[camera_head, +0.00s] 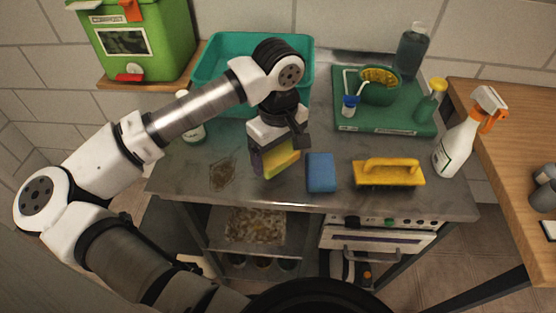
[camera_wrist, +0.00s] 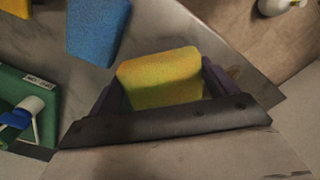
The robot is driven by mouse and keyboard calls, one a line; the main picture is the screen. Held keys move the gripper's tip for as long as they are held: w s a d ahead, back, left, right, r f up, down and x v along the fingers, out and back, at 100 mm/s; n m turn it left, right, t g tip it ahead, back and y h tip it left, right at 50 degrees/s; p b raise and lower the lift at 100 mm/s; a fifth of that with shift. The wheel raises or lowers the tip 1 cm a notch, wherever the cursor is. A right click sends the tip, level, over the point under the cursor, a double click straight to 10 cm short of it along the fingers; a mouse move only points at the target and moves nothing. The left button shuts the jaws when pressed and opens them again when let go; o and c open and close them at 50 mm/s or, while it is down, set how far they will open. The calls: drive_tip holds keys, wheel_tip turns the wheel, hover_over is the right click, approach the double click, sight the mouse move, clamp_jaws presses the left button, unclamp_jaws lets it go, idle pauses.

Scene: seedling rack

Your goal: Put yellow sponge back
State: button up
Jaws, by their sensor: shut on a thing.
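The yellow sponge (camera_head: 281,160) is held in my gripper (camera_head: 272,158) above the metal counter, left of a blue sponge (camera_head: 321,172). In the wrist view the yellow sponge (camera_wrist: 160,77) sits between the two dark fingers of my gripper (camera_wrist: 160,85). The blue sponge (camera_wrist: 97,28) lies apart from it on the counter. Whether the held sponge touches the counter is hard to tell.
A yellow-handled brush (camera_head: 388,174) and a spray bottle (camera_head: 458,144) stand to the right. A green tray (camera_head: 385,124) with bottles and a round scrubber is behind. A teal basin (camera_head: 215,65) is at the back left. A brown stain (camera_head: 222,175) marks the counter.

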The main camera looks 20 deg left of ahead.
sight(278, 164)
wheel_tip(278, 164, down, 4)
drive_tip(key=shift+r+p, duration=0.1)
drive_tip(key=shift+p, duration=0.25)
drive_tip(key=shift+f+b, duration=0.3)
drive_tip(key=shift+b, duration=0.05)
drive_tip(key=o, duration=0.8)
drive_tip(key=shift+r, duration=0.1)
drive_tip(key=shift+r+p, duration=0.2)
drive_tip(key=shift+p, duration=0.2)
wheel_tip(278, 164, up, 12)
drive_tip(key=b, duration=0.3)
drive_tip(key=shift+f, duration=0.15)
